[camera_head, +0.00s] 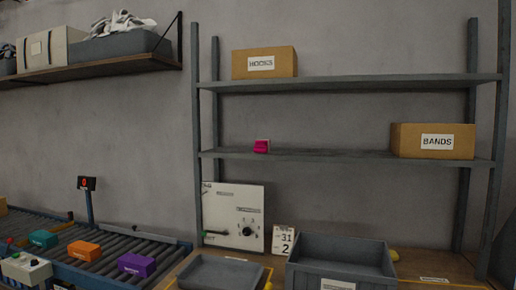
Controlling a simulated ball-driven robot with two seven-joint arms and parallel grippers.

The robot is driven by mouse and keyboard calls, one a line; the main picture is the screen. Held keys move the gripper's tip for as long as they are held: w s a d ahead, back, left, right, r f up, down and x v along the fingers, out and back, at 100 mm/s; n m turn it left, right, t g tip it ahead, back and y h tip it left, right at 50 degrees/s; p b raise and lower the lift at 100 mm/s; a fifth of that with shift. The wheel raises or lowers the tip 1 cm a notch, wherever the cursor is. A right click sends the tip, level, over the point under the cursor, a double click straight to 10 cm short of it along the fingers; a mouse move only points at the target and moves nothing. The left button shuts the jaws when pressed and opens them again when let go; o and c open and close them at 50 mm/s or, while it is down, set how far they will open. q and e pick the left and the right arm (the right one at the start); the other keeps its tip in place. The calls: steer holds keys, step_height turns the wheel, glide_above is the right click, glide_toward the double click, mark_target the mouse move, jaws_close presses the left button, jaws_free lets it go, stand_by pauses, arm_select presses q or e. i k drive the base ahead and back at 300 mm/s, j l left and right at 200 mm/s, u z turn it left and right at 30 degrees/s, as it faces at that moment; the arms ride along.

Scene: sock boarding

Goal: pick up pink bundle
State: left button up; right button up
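A small pink bundle (260,147) sits on the lower of the two visible boards of the grey shelf rack (330,154), toward its left end. A pale strip shows along its right side. The space around it on that board is clear. Neither of my grippers shows in the head view.
A HOOKS box (240,66) is on the upper board and a BANDS box (406,141) at the lower board's right. Below are a control panel (215,211) and grey bins (337,247) (222,272). A conveyor (135,246) at left carries orange (83,251) and purple (135,264) boxes.

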mark_target(261, 146)
steer(key=z, duration=0.2)
steer(key=i+j+z, duration=0.2)
steer(key=z, duration=0.15)
steer(key=i+j+z, duration=0.15)
steer(key=z, duration=0.15)
steer(key=i+j+z, duration=0.15)
steer(key=j+z, duration=0.2)
